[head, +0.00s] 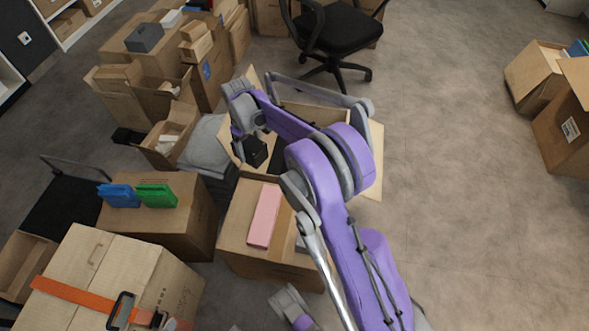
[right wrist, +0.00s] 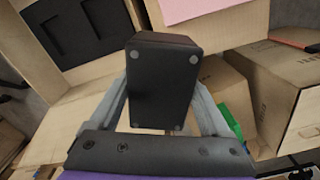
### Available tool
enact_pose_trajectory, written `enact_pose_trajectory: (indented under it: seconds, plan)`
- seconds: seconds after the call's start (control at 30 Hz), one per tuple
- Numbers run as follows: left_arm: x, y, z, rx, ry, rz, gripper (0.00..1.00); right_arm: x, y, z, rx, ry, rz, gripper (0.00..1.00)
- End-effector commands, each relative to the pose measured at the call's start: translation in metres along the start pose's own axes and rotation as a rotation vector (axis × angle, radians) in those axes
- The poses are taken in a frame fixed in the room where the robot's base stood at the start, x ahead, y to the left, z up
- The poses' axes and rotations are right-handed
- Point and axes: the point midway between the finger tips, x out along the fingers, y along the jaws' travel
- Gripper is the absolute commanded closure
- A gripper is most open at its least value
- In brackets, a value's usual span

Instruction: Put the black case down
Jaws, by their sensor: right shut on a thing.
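The black case (head: 256,152) hangs in my right gripper (head: 252,138), over the near left side of an open carton (head: 375,160). In the right wrist view the black case (right wrist: 160,85) sits between the two grey fingers (right wrist: 160,100), with small round grey feet at its corners. My right gripper is shut on it. My arm hides part of the open carton. A grey and purple piece at the bottom of the head view looks like my left gripper (head: 290,303); its fingers are unclear.
A pink box (head: 264,216) lies on a closed carton (head: 235,240) in front of the open one. Blue (head: 118,195) and green (head: 156,195) cases lie on a carton at left. A strapped carton (head: 120,270) stands front left.

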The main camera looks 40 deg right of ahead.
Motion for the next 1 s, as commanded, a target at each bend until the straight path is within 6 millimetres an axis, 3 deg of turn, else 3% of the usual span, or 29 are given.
enact_pose_trajectory:
  seconds: [0.1, 0.3, 0.5, 0.77, 1.0]
  plan:
    - [-0.001, 0.000, 0.000, 0.000, 0.000, 0.000, 0.00, 0.036, 0.048, 0.000, -0.087, -0.001, 0.000, 1.00]
    - [-0.002, 0.000, 0.000, 0.000, 0.001, 0.000, 0.00, 0.094, 0.117, 0.013, -0.241, 0.001, 0.000, 1.00]
    - [-0.002, 0.000, -0.001, 0.000, 0.001, 0.000, 0.00, 0.135, 0.164, 0.031, -0.355, 0.003, 0.001, 1.00]
    - [0.000, 0.000, 0.000, 0.000, 0.000, 0.000, 0.00, 0.161, 0.182, 0.041, -0.408, 0.005, 0.001, 1.00]
    - [0.011, 0.000, 0.003, 0.000, -0.004, 0.000, 0.00, 0.204, 0.182, 0.040, -0.408, 0.004, 0.001, 1.00]
